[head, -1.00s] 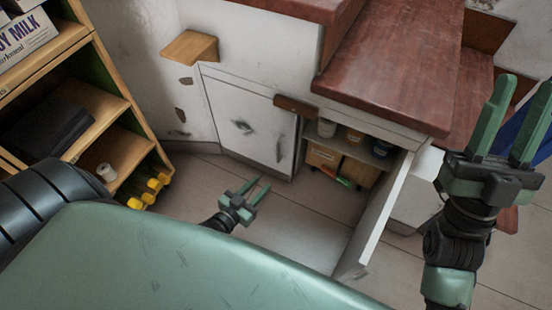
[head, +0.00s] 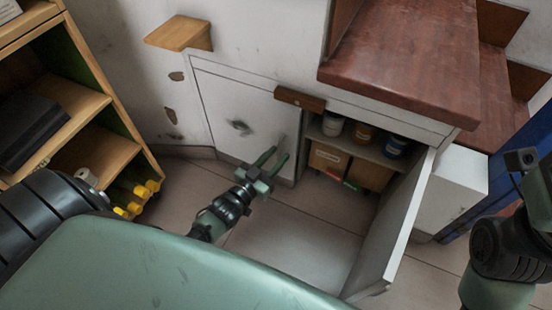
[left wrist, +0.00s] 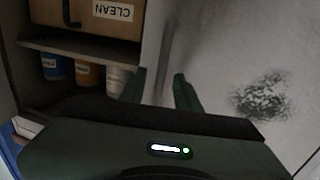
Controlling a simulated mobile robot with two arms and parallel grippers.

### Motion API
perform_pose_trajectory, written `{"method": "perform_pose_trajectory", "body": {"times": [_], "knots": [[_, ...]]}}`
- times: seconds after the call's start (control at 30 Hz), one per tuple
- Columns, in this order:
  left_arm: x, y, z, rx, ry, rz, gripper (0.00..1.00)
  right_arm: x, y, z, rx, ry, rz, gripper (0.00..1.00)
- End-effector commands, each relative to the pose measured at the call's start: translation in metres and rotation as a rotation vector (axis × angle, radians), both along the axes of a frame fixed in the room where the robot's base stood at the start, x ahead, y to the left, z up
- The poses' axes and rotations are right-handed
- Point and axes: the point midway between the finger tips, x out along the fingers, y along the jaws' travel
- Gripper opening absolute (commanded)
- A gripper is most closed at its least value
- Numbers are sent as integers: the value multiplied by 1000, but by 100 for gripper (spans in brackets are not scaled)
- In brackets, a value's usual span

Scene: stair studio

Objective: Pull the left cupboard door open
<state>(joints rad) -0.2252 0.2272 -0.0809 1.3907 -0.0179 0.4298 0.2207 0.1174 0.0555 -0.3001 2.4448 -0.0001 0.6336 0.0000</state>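The left cupboard door (head: 232,108) is a scuffed white panel under the stairs, and it is shut. It also shows in the left wrist view (left wrist: 235,55), with a dark scuffed patch on it. Its handle is a thin upright bar near its right edge, hard to make out behind my fingers. My left gripper (head: 273,160) is in front of the handle area, fingers apart and pointing at the door. In the left wrist view the fingers (left wrist: 160,92) are open near the door's edge; I cannot tell whether they touch the handle. My right gripper (head: 530,165) is partly visible at the right edge.
The right cupboard door (head: 400,228) stands open, showing a shelf with jars (head: 364,133) and boxes (head: 328,157) below. A wooden shelf unit (head: 95,100) with yellow-capped bottles (head: 140,190) stands left. Red-brown steps (head: 400,60) are above.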

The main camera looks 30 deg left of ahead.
Motion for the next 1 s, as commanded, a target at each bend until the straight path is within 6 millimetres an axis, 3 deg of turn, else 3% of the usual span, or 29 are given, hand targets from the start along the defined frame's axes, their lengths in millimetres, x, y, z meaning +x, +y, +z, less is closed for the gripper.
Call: {"method": "perform_pose_trajectory", "body": {"times": [0.23, 0.37, 1.0], "knots": [[1, 0, 0, 0, 0, 0, 32, 0, 0, 1, -1, -1, 0, 36], [1, 0, 0, 0, 0, 0, 0, 0, 0, 1, -1, -1, 0, 36], [1, 0, 0, 0, 1, 0, 0, 0, 0, 1, 0, -2, 0, 36]]}}
